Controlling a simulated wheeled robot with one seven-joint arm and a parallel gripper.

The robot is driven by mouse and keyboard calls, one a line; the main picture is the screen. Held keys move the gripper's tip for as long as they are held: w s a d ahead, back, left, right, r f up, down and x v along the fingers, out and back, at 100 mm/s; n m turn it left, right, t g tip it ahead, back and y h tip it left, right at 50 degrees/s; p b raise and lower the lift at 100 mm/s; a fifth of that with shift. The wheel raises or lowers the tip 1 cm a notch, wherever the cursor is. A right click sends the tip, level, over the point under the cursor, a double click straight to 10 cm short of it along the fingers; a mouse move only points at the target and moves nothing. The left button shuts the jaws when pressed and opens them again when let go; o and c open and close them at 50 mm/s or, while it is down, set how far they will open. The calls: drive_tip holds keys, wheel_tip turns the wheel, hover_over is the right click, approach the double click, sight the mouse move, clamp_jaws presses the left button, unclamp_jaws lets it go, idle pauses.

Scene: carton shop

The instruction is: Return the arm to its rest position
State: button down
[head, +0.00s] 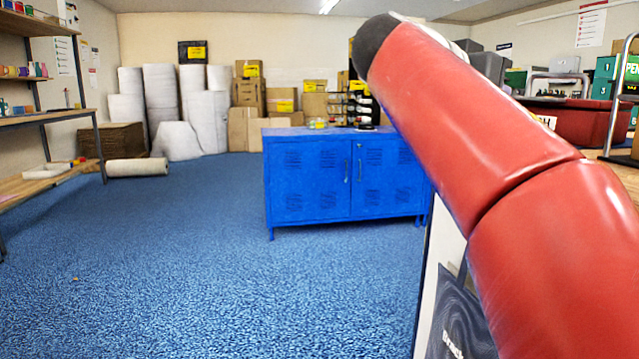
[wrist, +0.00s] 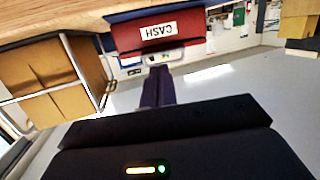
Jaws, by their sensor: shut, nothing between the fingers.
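My red arm reaches across the right side of the head view, rising from the lower right to a dark rounded joint near the top. My gripper is outside the head view. In the wrist view, my gripper (wrist: 158,88) shows with its dark fingers together and nothing between them. That view is tilted over, and a red surface with an upside-down CASH sign (wrist: 158,31) lies beyond the fingertips, apart from them.
A blue metal cabinet (head: 345,178) stands mid-floor. Wooden shelves (head: 40,115) line the left wall. White rolls (head: 160,95) and cartons (head: 248,92) stand at the back.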

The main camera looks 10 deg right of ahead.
drive_tip(key=s+a+f+n+y+p, duration=0.3)
drive_tip(key=s+a+f+n+y, duration=0.1)
drive_tip(key=f, duration=0.6)
drive_tip(key=s+a+f+n+y+p, duration=0.3)
drive_tip(key=s+a+f+y, duration=0.3)
drive_tip(key=f, duration=0.5)
drive_tip(key=s+a+f+n+y+p, duration=0.4)
drive_tip(key=s+a+f+n+y, duration=0.1)
drive_tip(key=f, duration=0.6)
drive_tip(key=shift+s+a+f+n, duration=0.3)
drive_tip(key=shift+s+n, duration=0.3)
drive_tip(key=shift+s, duration=0.55)
